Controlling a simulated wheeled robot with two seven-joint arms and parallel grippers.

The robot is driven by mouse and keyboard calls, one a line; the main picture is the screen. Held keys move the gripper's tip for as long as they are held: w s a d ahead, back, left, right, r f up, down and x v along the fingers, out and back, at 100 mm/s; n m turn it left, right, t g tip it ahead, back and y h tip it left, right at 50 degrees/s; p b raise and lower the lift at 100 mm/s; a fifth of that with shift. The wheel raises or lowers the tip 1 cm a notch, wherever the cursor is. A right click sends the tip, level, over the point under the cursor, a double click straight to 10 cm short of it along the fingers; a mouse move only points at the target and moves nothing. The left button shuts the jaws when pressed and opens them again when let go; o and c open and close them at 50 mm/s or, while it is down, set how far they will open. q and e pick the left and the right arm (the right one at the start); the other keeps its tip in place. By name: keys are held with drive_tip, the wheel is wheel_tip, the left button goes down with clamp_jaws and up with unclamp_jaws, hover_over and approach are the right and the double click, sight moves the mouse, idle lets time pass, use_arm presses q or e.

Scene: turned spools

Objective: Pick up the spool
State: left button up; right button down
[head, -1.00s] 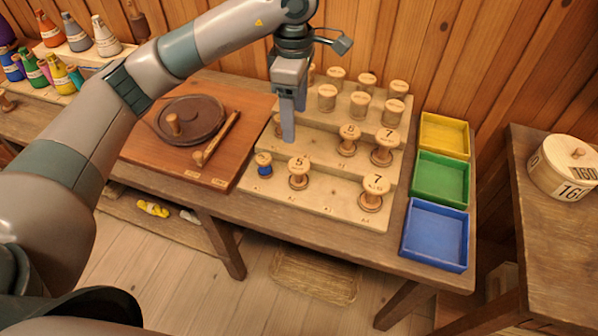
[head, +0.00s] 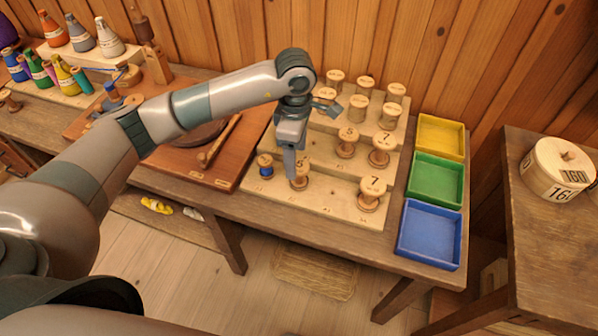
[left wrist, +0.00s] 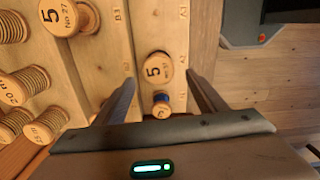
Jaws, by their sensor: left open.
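My left gripper (head: 291,172) is open, pointing down over the front row of the stepped wooden rack (head: 335,207). A wooden spool marked 5 (head: 302,182) stands there, partly hidden by the fingers. In the left wrist view this spool (left wrist: 158,66) lies between the two open fingers of the gripper (left wrist: 163,84), with gaps on both sides. A smaller spool with blue thread (head: 266,167) stands just left of it; it also shows in the left wrist view (left wrist: 161,104), nearer the palm. A spool marked 7 (head: 371,195) stands further right. My right gripper is not in view.
More spools stand on the higher steps behind, including another marked 7 (head: 382,150). Yellow (head: 437,138), green (head: 434,180) and blue (head: 429,236) trays line the right side. A wooden board (head: 215,178) lies at the left. The rack's front step is clear between the spools.

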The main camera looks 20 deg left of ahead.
sight(299, 167)
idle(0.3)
use_arm(q)
drive_tip(key=shift+d+f+p, duration=0.2)
drive_tip(key=shift+f+p, duration=0.25)
drive_tip(key=shift+p, duration=0.05)
drive_tip(key=f+p, duration=0.1)
drive_tip(key=f, duration=0.2)
drive_tip(key=shift+d+p, duration=0.2)
drive_tip(key=shift+p, duration=0.15)
drive_tip(key=shift+f, duration=0.65)
drive_tip(key=shift+c, duration=0.6)
drive_tip(key=shift+w, duration=0.1)
drive_tip(key=c, duration=1)
